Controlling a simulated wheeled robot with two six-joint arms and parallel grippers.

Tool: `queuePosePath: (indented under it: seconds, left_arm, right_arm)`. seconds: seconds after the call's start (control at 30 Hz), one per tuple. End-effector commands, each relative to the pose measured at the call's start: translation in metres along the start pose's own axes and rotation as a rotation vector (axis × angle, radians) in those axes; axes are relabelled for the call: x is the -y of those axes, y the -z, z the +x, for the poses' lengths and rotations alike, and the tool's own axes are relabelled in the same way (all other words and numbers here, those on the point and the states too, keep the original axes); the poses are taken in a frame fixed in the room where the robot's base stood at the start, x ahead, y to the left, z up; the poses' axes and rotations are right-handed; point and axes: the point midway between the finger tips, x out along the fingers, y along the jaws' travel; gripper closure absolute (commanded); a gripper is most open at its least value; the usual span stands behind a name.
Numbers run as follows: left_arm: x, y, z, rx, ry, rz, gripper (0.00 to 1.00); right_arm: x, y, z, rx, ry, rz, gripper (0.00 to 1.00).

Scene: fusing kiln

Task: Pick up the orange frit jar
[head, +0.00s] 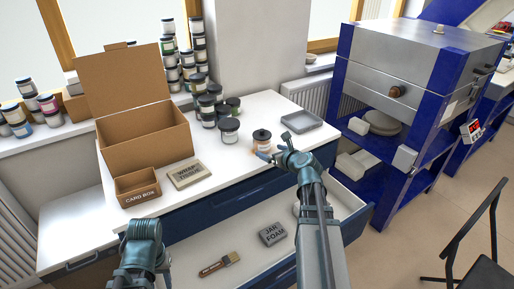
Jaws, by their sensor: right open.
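The orange frit jar (262,137) stands upright on the white worktop, near its front edge.
Several dark-lidded jars (228,130) stand left of and behind the orange one. A grey tray (301,121) lies to the right. A cardboard box (148,150), card box (137,187) and wrap tissue (188,173) are left. An open drawer (205,250) holds jar foam (272,235) and a brush (219,264).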

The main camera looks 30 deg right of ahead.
Motion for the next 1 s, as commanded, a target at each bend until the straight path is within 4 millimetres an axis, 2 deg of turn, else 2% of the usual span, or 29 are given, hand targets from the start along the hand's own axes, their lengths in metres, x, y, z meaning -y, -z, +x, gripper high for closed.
queuePosePath:
  seconds: [0.27, 0.63, 0.87, 1.0]
  left_arm:
    - [-0.001, 0.000, 0.004, 0.000, 0.000, 0.000, 0.55]
    - [-0.002, 0.001, 0.025, 0.000, 0.000, 0.000, 0.55]
    - [-0.002, 0.001, 0.024, 0.000, 0.000, 0.000, 0.55]
    - [-0.002, 0.001, 0.024, 0.000, 0.000, 0.000, 0.55]
  right_arm:
    - [0.002, 0.002, 0.007, 0.000, 0.002, 0.001, 0.00]
    - [0.012, 0.009, 0.043, 0.000, 0.016, 0.006, 0.00]
    - [0.012, 0.008, 0.043, 0.000, 0.018, 0.007, 0.00]
    - [0.012, 0.008, 0.043, 0.000, 0.018, 0.007, 0.22]
